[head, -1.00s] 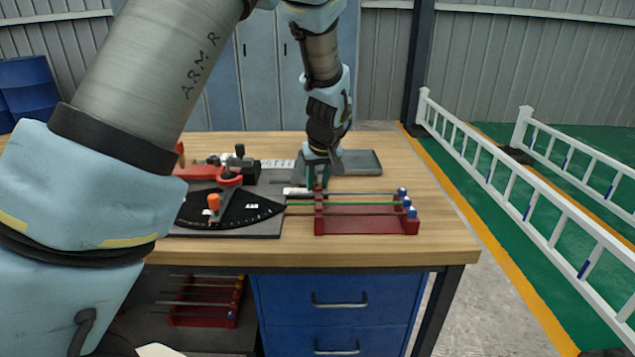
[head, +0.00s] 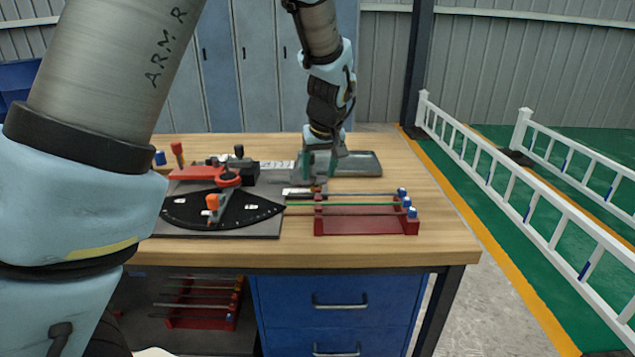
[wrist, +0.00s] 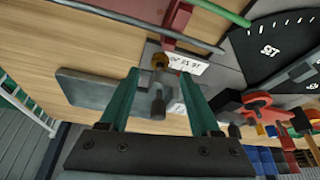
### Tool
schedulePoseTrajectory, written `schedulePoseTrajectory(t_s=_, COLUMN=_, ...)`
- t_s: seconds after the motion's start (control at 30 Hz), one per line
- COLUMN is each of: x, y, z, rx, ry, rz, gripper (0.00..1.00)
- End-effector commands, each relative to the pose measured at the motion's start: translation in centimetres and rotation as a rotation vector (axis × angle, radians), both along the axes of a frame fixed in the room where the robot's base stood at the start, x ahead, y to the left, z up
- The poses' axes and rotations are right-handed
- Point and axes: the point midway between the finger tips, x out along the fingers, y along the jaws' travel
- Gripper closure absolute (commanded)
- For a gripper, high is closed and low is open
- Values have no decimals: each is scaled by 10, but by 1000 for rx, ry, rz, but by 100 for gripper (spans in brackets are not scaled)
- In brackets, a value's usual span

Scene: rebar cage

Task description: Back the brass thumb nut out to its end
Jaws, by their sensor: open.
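The brass thumb nut (wrist: 160,61) shows in the wrist view just beyond my fingertips, roughly centred between them. A white label (wrist: 187,63) lies beside it. In the head view the nut is too small to make out well. My gripper (head: 319,180) points down over the back of the bench, behind the red rack. Its two teal fingers stand well apart in the wrist view (wrist: 159,76), with nothing held. A dark grey post (wrist: 158,104) shows between the fingers. I cannot tell how far along its thread the nut sits.
A red rack (head: 366,226) holding rods with blue ends stands in front of my gripper. A grey tray (head: 362,160) lies behind, to the right. A black dial plate (head: 190,210) with an orange knob and red clamp parts is at left. Bench right of the rack is clear.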

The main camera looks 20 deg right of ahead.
Motion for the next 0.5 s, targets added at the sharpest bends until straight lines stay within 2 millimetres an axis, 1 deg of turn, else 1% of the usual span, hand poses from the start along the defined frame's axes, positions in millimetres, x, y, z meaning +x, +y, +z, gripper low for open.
schedulePoseTrajectory(t_s=0.03, x=-5, y=0, z=10, rx=-5, ry=-2, rz=-3, gripper=36)
schedulePoseTrajectory(t_s=0.1, x=-10, y=1, z=22, rx=-4, ry=-1, rz=-2, gripper=36)
schedulePoseTrajectory(t_s=0.2, x=-16, y=3, z=38, rx=-4, ry=0, rz=-2, gripper=36)
schedulePoseTrajectory(t_s=0.33, x=-21, y=4, z=51, rx=-1, ry=0, rz=-1, gripper=36)
schedulePoseTrajectory(t_s=0.5, x=-24, y=5, z=57, rx=1, ry=1, rz=-1, gripper=36)
